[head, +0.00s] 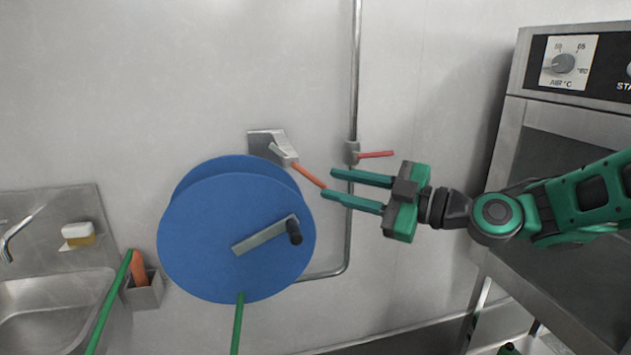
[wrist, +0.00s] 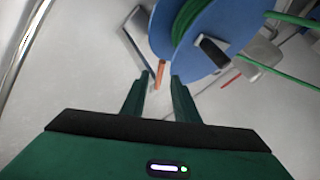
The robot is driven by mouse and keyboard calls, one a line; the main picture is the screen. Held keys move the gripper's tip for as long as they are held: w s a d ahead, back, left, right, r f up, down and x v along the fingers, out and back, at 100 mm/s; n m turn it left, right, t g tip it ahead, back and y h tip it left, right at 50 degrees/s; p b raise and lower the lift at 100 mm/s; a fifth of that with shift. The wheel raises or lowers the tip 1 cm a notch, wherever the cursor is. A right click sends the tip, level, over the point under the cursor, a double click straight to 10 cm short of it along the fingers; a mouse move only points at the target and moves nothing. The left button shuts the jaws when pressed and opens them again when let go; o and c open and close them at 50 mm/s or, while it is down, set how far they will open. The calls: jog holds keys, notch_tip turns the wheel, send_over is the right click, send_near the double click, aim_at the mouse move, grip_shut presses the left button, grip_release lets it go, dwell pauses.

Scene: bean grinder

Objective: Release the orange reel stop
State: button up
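The orange reel stop (head: 308,175) is a thin lever slanting down to the right from a grey metal wall bracket (head: 268,143). It sits at the upper right of the blue hose reel (head: 220,235). My gripper (head: 326,184) is open, with its two green fingers pointing left and their tips at the lever's free end. In the wrist view the orange lever (wrist: 161,72) shows in the gap between the fingertips (wrist: 161,75). No clear contact shows, and I cannot tell how deep the lever sits between the fingers.
A wall pipe (head: 354,80) with a red-handled valve (head: 375,154) runs behind my gripper. The reel has a crank with a black knob (head: 294,232) and a green hose (head: 237,325). A sink (head: 50,300) is at left, an oven (head: 570,130) at right.

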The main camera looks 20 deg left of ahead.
aim_at(318, 180)
jog(key=shift+x, duration=3.2)
grip_shut()
